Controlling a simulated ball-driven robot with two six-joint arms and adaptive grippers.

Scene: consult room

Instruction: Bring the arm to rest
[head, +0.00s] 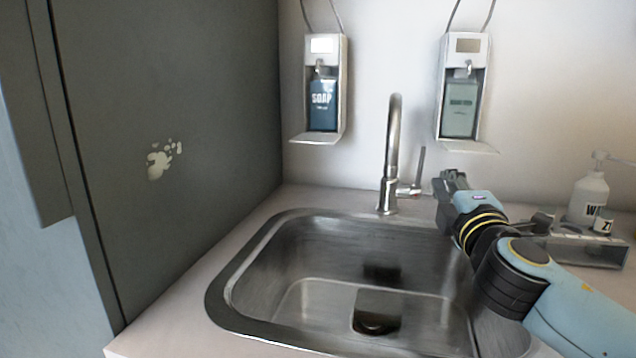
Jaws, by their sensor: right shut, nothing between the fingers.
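My right arm comes in from the lower right, and my right gripper (450,183) is over the back right rim of the sink, just right of the faucet. Its fingers look closed together with nothing held in them. The arm is blue with black joints and a yellow band near the wrist. My left gripper is out of view.
A steel sink (232,290) is set in the pale counter (165,325). A curved faucet (393,150) stands behind it. A soap dispenser (322,95) and a second dispenser (462,95) hang on the wall. A white pump bottle (588,193) and a metal tray (590,250) are at right.

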